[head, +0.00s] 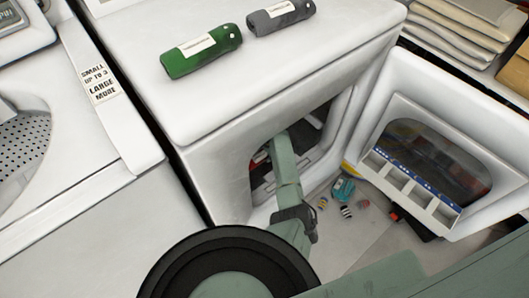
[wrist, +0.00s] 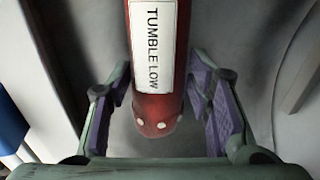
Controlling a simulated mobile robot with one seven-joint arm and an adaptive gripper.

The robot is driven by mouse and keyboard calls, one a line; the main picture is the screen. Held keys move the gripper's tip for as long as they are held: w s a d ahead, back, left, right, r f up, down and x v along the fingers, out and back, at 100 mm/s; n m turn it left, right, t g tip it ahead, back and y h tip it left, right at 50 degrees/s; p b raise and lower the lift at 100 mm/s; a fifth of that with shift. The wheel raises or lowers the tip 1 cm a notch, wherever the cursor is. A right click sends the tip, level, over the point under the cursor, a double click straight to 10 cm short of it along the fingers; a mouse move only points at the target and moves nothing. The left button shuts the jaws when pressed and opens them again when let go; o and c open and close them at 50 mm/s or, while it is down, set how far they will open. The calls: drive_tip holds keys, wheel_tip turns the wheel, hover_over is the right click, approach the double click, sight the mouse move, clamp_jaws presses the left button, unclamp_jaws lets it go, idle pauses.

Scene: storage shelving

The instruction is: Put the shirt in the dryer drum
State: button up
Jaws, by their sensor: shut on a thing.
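A red rolled shirt (wrist: 158,106) with a white label reading "TUMBLE LOW" lies between the purple pads of my gripper (wrist: 162,82) in the wrist view. My gripper is shut on it. The roll runs away from the wrist, and its far end is out of frame. In the head view my arm reaches through the open front of the white dryer (head: 215,160). My fingers are mostly hidden inside the opening there, and only a bit of red shows beside the arm. I cannot tell whether the roll touches the drum wall.
A green roll (head: 202,52) and a grey roll (head: 281,17) lie on the dryer top. The dryer door (head: 385,80) stands open to the right. Small items (head: 345,188) lie on the floor below it. A labelled washer (head: 98,83) stands left; folded cloths (head: 460,30) lie at the back right.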

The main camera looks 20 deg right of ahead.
drive_tip(key=shift+f, duration=0.35)
drive_tip(key=o, duration=1.2)
drive_tip(key=shift+o, duration=0.2)
drive_tip(key=shift+r, duration=0.1)
drive_tip(key=v, duration=1.2)
drive_tip(key=shift+r, duration=0.3)
